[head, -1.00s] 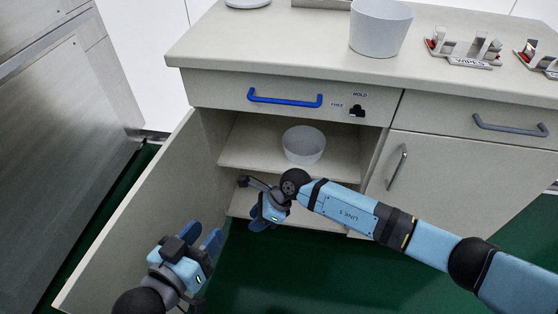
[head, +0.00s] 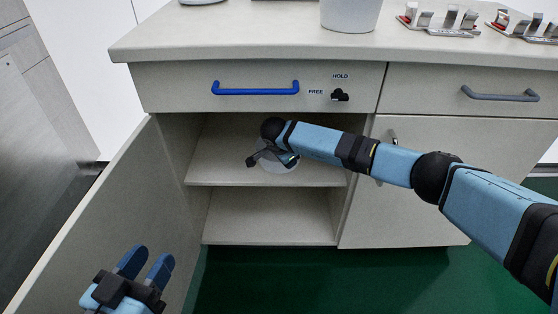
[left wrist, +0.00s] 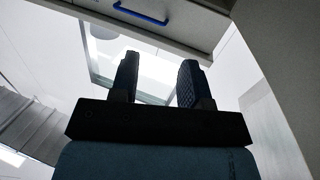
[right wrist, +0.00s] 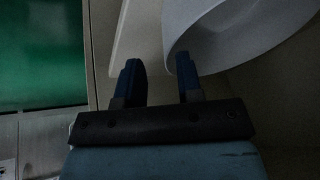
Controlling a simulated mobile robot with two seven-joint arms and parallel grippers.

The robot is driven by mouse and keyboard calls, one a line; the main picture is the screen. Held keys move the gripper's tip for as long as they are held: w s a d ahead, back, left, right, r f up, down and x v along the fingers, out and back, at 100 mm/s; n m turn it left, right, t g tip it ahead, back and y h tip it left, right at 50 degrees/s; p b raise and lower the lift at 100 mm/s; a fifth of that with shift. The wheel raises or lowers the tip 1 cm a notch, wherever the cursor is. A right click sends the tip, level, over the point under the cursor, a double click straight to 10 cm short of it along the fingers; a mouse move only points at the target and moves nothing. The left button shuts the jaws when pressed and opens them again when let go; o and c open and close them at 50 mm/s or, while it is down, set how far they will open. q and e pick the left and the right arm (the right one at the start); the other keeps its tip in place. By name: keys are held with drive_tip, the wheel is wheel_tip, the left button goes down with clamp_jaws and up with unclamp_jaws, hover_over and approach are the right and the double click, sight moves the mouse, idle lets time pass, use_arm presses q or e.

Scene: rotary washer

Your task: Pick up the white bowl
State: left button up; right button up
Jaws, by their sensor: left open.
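The white bowl (head: 278,167) stands on the upper shelf (head: 322,174) inside the open cabinet, largely hidden behind my right arm and wrist. In the right wrist view the bowl (right wrist: 240,35) fills the upper right. My right gripper (right wrist: 158,62) is open; its right finger overlaps the bowl's near edge, and its left finger is outside the bowl. I cannot tell if they touch. My left gripper (head: 150,258) is open and empty at the lower left, in front of the open door. It also shows in the left wrist view (left wrist: 158,68).
The cabinet door (head: 95,215) is swung open on the left. A drawer with a blue handle (head: 255,88) is above the shelf opening. The lower shelf (head: 268,215) is empty. A white bucket (head: 350,12) and metal racks (head: 438,22) stand on the countertop (head: 230,32).

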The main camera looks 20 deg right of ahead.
drive_tip(key=shift+w+d, duration=0.6)
drive_tip(key=shift+d, duration=0.05)
drive_tip(key=shift+w+d+f+b, duration=0.1)
drive_tip(key=shift+f+b, duration=0.1)
drive_tip(key=shift+b, duration=0.1)
drive_tip(key=b+x, duration=0.2)
drive_tip(key=x, duration=0.1)
drive_tip(key=shift+f, duration=0.35)
drive_tip(key=shift+w+d+f, duration=0.2)
drive_tip(key=shift+f, duration=0.2)
drive_tip(key=c, duration=0.5)
use_arm(q)
drive_tip(key=shift+w+a+r+m+t, duration=0.1)
drive_tip(key=shift+w+a+m+t, duration=0.5)
drive_tip(key=shift+m, duration=0.5)
use_arm(e)
clamp_jaws()
